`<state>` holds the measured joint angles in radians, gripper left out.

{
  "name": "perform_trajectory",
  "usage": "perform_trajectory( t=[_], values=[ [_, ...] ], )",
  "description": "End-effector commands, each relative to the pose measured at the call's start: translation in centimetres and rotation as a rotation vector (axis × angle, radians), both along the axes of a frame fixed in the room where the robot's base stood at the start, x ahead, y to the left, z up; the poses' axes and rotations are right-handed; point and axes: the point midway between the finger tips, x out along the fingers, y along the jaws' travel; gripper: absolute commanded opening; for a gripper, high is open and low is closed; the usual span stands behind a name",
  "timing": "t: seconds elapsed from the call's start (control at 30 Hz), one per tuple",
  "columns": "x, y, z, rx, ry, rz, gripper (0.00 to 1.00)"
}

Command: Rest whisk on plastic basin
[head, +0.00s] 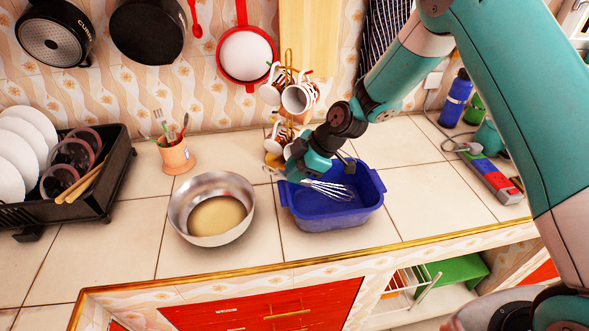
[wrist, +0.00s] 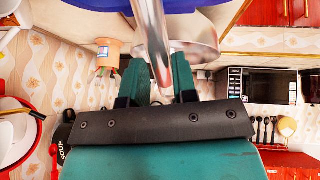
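The whisk (head: 330,188) has its wire loops over the blue plastic basin (head: 335,213), pointing right and slightly down. Whether the wires touch the basin's far wall or floor is unclear. My gripper (head: 297,172) is at the basin's left back corner, around the whisk's handle. In the wrist view, the metal handle (wrist: 153,40) runs between both fingers of my gripper (wrist: 157,82), which look closed on it. The basin's blue edge (wrist: 220,4) shows at the top there. The whisk's wire end is outside the wrist view.
A metal bowl (head: 212,208) with yellowish contents stands left of the basin. A mug rack (head: 290,95) is close behind my gripper. An orange utensil cup (head: 175,155) and dish rack (head: 90,190) are farther left.

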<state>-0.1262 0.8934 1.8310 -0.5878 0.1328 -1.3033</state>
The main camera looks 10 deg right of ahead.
Motion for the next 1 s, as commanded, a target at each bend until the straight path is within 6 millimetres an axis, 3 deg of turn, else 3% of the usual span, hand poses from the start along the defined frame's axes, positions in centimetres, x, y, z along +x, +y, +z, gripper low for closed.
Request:
perform_trajectory(
  t=[0.03,0.1,0.5,0.67,1.0],
  values=[
    [0.0,0.0,0.0,0.000,0.000,0.000,0.39],
    [0.0,0.0,0.0,0.000,0.000,0.000,0.52],
    [-0.1,-0.6,0.7,0.000,-0.002,-0.003,0.52],
    [-0.4,-2.4,3.0,0.000,-0.005,-0.003,0.52],
    [-1.7,-7.4,10.0,-0.001,-0.006,-0.004,0.52]
  ],
)
